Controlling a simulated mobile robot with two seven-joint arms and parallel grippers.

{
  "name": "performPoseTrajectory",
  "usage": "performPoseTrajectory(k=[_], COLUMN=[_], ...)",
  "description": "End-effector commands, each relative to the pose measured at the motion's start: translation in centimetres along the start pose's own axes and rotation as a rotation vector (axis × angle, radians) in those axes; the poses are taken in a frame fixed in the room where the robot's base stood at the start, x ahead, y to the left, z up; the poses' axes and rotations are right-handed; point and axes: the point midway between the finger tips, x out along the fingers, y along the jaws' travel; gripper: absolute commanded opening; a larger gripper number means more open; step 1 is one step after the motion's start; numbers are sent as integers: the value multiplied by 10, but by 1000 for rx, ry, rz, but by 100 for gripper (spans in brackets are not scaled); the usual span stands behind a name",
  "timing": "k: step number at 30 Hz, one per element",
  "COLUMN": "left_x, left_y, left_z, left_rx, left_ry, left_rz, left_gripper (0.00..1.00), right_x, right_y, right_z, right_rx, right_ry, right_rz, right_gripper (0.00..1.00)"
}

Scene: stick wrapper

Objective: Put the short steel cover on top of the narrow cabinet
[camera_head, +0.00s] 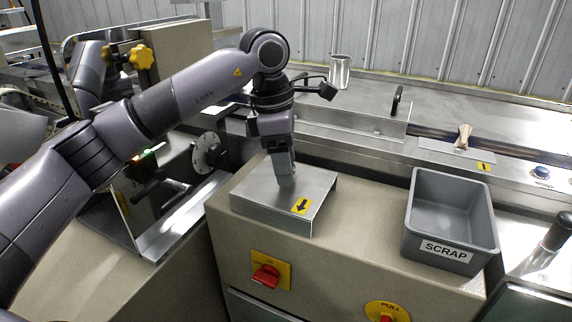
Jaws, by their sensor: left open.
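The short steel cover (262,205), a bent sheet with a yellow arrow label, sits on top of the beige narrow cabinet (365,235), near the left end of its top. Its right side flange points down towards the cabinet top. My left gripper (287,182) points down at the middle of the cover, with its fingertips at or just above the upper face. It is open, though the gap between the fingers is hard to see from this side. Whether the fingers touch the cover cannot be told. My right gripper is not in view.
A grey SCRAP bin (409,240) stands at the right end of the cabinet top, with bare surface between it and the cover. A red switch (265,277) is on the cabinet front. Behind runs a steel machine bed (360,145) with a metal cup (339,72).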

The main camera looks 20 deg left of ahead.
Motion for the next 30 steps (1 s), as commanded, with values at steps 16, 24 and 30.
performPoseTrajectory(k=[16,24,30], left_x=[-103,-110,-109], left_y=[0,0,0], left_z=[0,0,0], left_rx=[0,0,0], left_ry=[-2,-1,-2], left_rz=[2,0,0], left_gripper=[61,61,61], right_x=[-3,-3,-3], right_y=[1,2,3], right_z=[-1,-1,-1], right_rx=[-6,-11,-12], right_ry=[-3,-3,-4], right_rz=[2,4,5], right_gripper=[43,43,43])
